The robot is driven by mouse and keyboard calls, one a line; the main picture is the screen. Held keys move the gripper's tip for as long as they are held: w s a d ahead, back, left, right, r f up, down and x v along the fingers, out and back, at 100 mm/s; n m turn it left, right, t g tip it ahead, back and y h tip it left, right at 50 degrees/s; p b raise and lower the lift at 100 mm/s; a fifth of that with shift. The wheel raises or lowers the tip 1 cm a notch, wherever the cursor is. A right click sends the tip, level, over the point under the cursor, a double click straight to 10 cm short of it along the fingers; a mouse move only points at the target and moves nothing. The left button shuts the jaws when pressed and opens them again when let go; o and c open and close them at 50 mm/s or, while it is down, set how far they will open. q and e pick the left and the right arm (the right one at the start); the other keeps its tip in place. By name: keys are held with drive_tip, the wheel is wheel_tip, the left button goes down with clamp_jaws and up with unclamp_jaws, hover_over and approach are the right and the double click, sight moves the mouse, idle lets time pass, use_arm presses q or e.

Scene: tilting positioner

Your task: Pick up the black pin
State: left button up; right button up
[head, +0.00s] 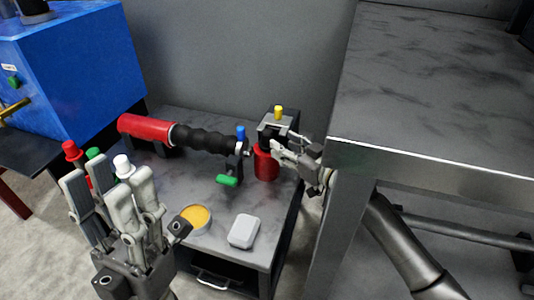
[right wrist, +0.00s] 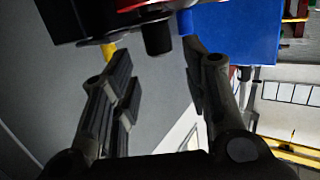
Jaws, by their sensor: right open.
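The black pin (right wrist: 157,38) shows in the right wrist view as a short dark cylinder sticking out from a black and red part. It lies just ahead of the gap between my right fingers, apart from both. My right gripper (right wrist: 156,66) is open and empty. In the head view, my right gripper (head: 284,149) is beside the red cylinder (head: 266,163) and the grey block with the yellow knob (head: 278,112). The pin is hard to make out there. My left gripper (head: 112,188) is open and empty at the lower left.
A red and black ribbed handle (head: 205,140) lies across the low grey table (head: 180,118). A blue knob (head: 241,132), a green knob (head: 227,180), a yellow-filled dish (head: 195,218) and a white box (head: 243,231) are nearby. A taller metal table (head: 430,160) stands close at right.

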sight(271, 135)
drive_tip(key=x, duration=0.2)
drive_tip(key=shift+w+a+f+b, duration=0.15)
drive_tip(key=shift+w+a+b, duration=0.15)
drive_tip(key=shift+b, duration=0.1)
drive_tip(key=shift+r+b+x, duration=0.15)
drive_tip(key=shift+b+x, duration=0.65)
drive_tip(key=shift+x, duration=0.65)
drive_tip(key=shift+r+b+x, duration=0.15)
drive_tip(key=shift+b+x, duration=0.6)
drive_tip(key=shift+x, duration=0.65)
drive_tip(key=shift+w, duration=0.2)
drive_tip(key=shift+c, duration=0.2)
clamp_jaws()
drive_tip(key=shift+r, duration=0.2)
